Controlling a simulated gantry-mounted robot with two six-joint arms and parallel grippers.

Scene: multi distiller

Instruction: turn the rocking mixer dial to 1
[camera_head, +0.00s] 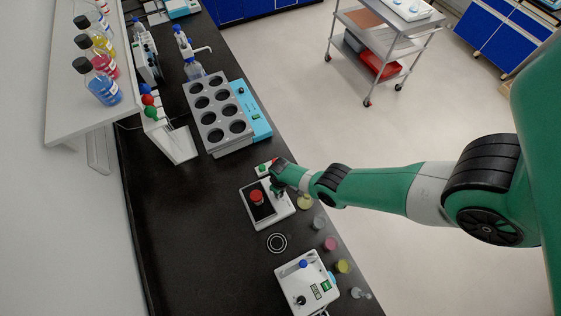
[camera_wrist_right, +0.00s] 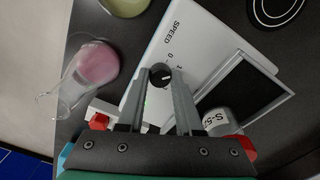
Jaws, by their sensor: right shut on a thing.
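The rocking mixer (camera_head: 285,212) is a white box with a dark platform, lying on the black bench; it also shows in the right wrist view (camera_wrist_right: 205,40). Its black dial (camera_wrist_right: 160,74) sits between my right fingertips, with "SPEED" and a "0" printed beside it; a second mark is too small to read surely. My right gripper (camera_wrist_right: 162,80) is shut on the dial; in the head view the gripper (camera_head: 276,186) covers the dial. A red-capped container (camera_head: 257,196) stands on the platform. My left gripper is not in view.
A grey block with round wells (camera_head: 217,110) stands behind the mixer. A white device (camera_head: 305,280) stands in front. Small cups, including a pink one (camera_head: 330,243), line the bench's right edge. A white shelf (camera_head: 75,110) holds bottles. The bench left of the mixer is clear.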

